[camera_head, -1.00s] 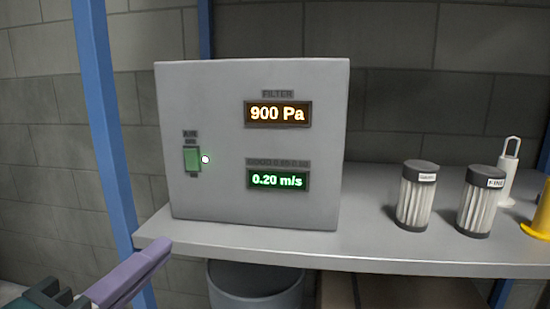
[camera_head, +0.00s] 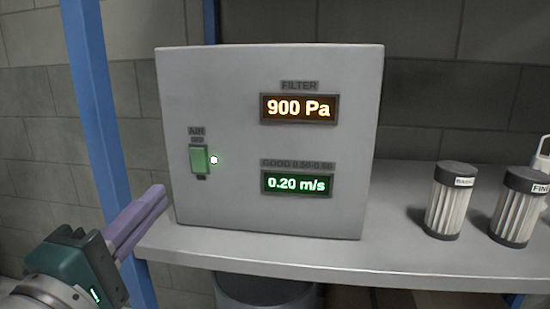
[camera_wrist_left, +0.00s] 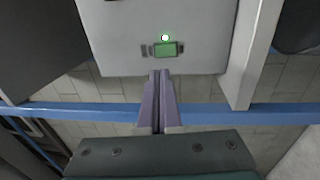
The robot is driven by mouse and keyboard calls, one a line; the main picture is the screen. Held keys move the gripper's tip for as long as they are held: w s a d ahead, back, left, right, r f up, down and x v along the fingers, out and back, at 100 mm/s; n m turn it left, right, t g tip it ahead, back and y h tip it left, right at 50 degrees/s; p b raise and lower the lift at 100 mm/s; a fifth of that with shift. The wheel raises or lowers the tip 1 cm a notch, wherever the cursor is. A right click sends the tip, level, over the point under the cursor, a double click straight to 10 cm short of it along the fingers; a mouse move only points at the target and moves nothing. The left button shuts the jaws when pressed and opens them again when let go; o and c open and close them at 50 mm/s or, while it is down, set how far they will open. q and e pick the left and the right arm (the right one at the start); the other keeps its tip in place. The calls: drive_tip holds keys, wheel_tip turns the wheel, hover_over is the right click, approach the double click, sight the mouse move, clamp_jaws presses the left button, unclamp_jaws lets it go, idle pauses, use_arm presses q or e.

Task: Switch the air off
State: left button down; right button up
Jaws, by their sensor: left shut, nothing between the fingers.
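A grey control box (camera_head: 225,215) stands on the shelf in the head view. My right gripper is not in view.
The box's displays read 900 Pa (camera_head: 299,108) and 0.20 m/s (camera_head: 297,183). Two filters (camera_head: 450,201) (camera_head: 520,207) stand on the shelf (camera_head: 400,255) at right. A blue post (camera_head: 100,140) rises left of the box. A bin (camera_head: 262,290) is below the shelf.

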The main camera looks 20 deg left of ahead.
sight(197, 154)
use_arm(q)
drive_tip(key=x, duration=1)
drive_tip(key=shift+w, duration=0.15)
